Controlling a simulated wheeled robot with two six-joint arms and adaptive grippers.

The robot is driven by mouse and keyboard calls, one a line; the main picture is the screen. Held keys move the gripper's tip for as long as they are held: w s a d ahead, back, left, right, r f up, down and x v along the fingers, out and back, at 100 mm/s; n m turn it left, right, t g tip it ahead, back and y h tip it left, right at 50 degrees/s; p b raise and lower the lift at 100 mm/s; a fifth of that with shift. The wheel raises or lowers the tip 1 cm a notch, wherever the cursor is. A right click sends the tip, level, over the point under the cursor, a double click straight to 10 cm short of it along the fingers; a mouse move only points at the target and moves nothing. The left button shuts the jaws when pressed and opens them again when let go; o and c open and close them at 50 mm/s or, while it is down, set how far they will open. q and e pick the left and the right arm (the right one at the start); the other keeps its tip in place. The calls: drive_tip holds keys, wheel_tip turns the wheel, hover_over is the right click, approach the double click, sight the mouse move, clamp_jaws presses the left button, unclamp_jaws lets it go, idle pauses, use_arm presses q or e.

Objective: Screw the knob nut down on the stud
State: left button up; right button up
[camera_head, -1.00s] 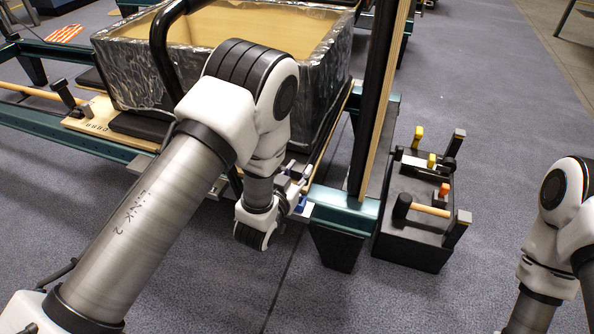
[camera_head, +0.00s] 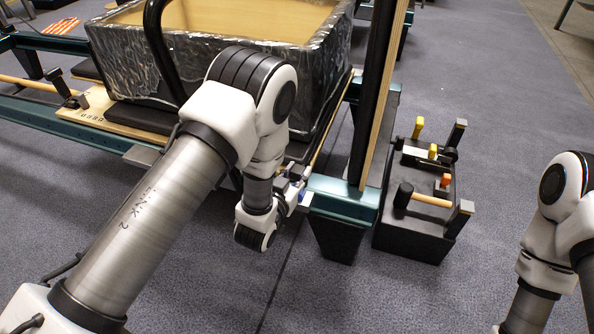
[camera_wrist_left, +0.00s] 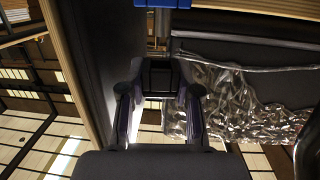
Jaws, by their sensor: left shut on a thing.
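My left gripper (camera_head: 296,186) is at the end corner of the teal reformer frame (camera_head: 342,197), beside the upright post. In the left wrist view its two fingers (camera_wrist_left: 160,92) are shut on a dark block-like piece, which looks like the knob nut (camera_wrist_left: 160,76). A short metallic rod, perhaps the stud (camera_wrist_left: 158,24), shows beyond it, with a blue part (camera_wrist_left: 162,3) at the top edge. I cannot tell how far the nut sits on the stud. In the head view the arm and fingers hide the nut. My right arm shows at the right edge, its gripper out of view.
A foil-wrapped open box (camera_head: 315,75) stands on the reformer behind my left arm. A black tool caddy (camera_head: 410,240) with a mallet (camera_head: 425,198) and yellow- and orange-topped items stands on the floor right of the frame. Open blue-grey carpet (camera_head: 500,120) lies beyond it.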

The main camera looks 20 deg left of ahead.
use_arm(q)
drive_tip(key=shift+f+b, duration=1.15)
drive_tip(key=shift+f, duration=0.8)
drive_tip(key=o, duration=1)
drive_tip(key=shift+s, duration=0.15)
drive_tip(key=s+a+r, duration=0.1)
drive_tip(key=s+r, duration=0.1)
drive_tip(key=s, duration=0.9)
drive_tip(key=r+p, duration=0.6)
drive_tip(key=p, duration=0.1)
drive_tip(key=shift+s+a+r, duration=0.15)
drive_tip(key=shift+s+r, duration=0.1)
drive_tip(key=shift+r, duration=0.15)
